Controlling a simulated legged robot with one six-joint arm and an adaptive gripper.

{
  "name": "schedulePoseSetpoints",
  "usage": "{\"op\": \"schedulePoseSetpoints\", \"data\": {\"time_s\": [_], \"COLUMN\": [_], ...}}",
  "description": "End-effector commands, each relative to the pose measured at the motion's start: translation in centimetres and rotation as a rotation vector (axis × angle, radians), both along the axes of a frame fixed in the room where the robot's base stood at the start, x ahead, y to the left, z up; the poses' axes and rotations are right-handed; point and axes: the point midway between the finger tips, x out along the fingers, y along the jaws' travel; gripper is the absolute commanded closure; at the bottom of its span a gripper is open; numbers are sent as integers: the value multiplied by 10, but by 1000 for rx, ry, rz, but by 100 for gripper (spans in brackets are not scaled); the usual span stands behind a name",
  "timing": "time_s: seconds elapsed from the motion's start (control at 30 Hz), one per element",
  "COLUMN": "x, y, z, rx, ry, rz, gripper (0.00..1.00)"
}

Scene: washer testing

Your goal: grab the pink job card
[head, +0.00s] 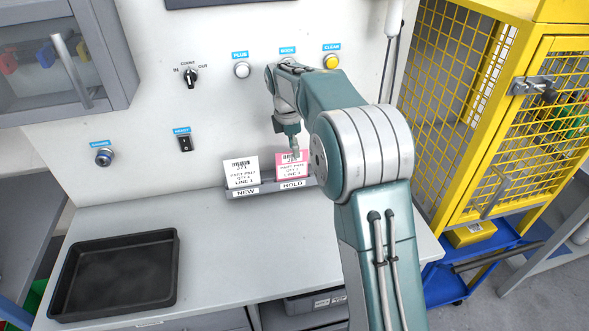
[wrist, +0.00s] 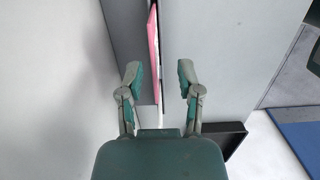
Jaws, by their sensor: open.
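The pink-edged job card (head: 291,166) stands in the HOLD slot of a small grey holder (head: 262,190) on the bench, against the white panel. In the wrist view the pink card (wrist: 154,50) shows edge-on, its lower end between my two fingers. My gripper (wrist: 160,72) is open with a finger on each side of the card, and I cannot tell whether either touches it. In the head view my gripper (head: 293,148) is at the card's top, and my arm hides part of the holder's right end.
A white card (head: 241,172) stands in the NEW slot to the left. A black tray (head: 115,275) lies at the bench's left. Switches and buttons, such as the yellow one (head: 331,61), dot the panel. A yellow mesh cage (head: 500,110) stands at right. The bench middle is clear.

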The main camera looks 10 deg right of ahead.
Motion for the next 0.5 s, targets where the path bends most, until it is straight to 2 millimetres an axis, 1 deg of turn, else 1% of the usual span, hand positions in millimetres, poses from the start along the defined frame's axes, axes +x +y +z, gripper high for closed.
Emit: {"op": "schedulePoseSetpoints", "data": {"time_s": [0.13, 0.33, 0.4, 0.5], "x": [2, 7, 7, 7], "y": [1, -5, -7, -9], "z": [-13, -44, -50, -55], "rx": [-2, 0, 1, 2], "ry": [2, 3, 1, 0], "rz": [1, 1, 0, 0], "gripper": [54, 54, 54, 54]}}
